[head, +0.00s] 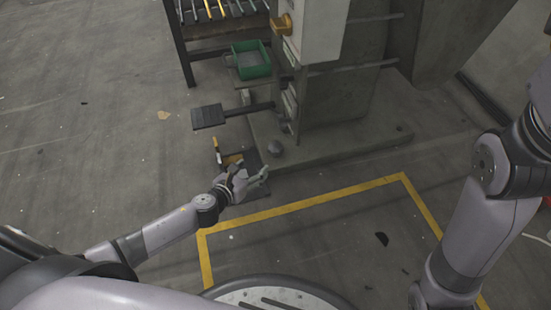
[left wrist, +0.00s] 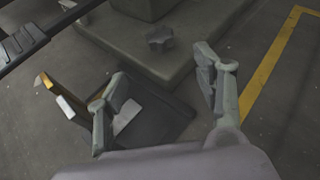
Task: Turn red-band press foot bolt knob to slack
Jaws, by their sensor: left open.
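The foot bolt knob (head: 275,148) is a small dark grey knob on the near corner of the press's foot plate (head: 330,150). In the left wrist view the knob (left wrist: 158,38) looks lobed and sits beyond the fingertips. My left gripper (head: 248,174) is low, just in front of that corner. Its two fingers are spread with nothing between them, and it is apart from the knob in the left wrist view (left wrist: 165,78). I see no red band on the visible part of the press (head: 345,110). My right arm shows at the right, but its gripper is out of frame.
A pedal (head: 208,116) sticks out left of the press on a bar. A dark plate with yellow and white parts (left wrist: 150,125) lies on the floor below the left fingers. A green bin (head: 250,62) and rack stand behind. Yellow tape (head: 300,203) marks open floor in front.

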